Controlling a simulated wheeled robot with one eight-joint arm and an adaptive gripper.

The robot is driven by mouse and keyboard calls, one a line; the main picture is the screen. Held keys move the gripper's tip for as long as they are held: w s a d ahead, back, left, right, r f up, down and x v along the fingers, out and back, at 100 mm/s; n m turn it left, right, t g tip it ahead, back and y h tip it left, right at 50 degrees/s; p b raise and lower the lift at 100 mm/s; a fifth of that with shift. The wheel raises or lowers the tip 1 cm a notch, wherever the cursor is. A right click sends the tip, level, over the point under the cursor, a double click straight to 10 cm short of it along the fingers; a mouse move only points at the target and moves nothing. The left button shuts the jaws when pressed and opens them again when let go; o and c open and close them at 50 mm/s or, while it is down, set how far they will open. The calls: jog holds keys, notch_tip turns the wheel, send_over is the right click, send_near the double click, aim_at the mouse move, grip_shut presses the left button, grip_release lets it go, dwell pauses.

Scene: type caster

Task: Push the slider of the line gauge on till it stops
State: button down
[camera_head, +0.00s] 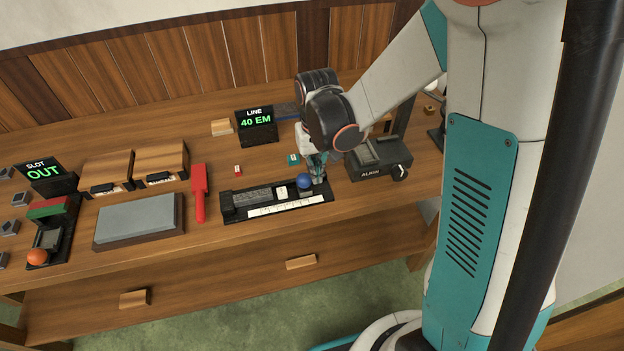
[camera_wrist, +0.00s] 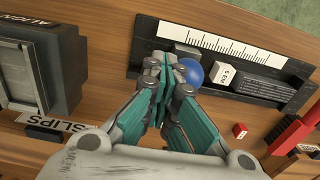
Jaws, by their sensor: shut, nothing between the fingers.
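The line gauge (camera_head: 237,214) is a black tray with a white ruled scale along its front edge; it also shows in the wrist view (camera_wrist: 147,27). Its slider has a blue ball knob (camera_head: 304,181), seen in the wrist view (camera_wrist: 190,71) right beside my fingertips. A white marked block (camera_head: 281,192) and a row of grey type lie in the tray, to the left of the knob in the head view. My gripper (camera_head: 318,168) is shut and empty, fingers pointing down at the tray's right end, in the wrist view (camera_wrist: 160,62) touching or nearly touching the knob.
A LINE display (camera_head: 256,126) reading 40 EM stands behind the gauge. The ALIGN device (camera_head: 378,160) is close on the right. A red tool (camera_head: 199,190) and a grey stone slab (camera_head: 138,220) lie left. Small red and teal blocks sit behind the gauge.

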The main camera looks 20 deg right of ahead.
jog(key=shift+a+b, duration=0.7)
jog(key=shift+a, duration=1.95)
dwell(2.3)
jog(key=shift+a, duration=0.55)
dwell(1.1)
jog(key=shift+r, duration=0.2)
jog(key=shift+a+r+p, duration=0.35)
jog(key=shift+r+p, duration=0.2)
jog(key=shift+r, duration=0.15)
jog(key=shift+d+r+p, duration=0.15)
jog(key=shift+r+p, duration=1.7)
jog(key=shift+r, duration=0.9)
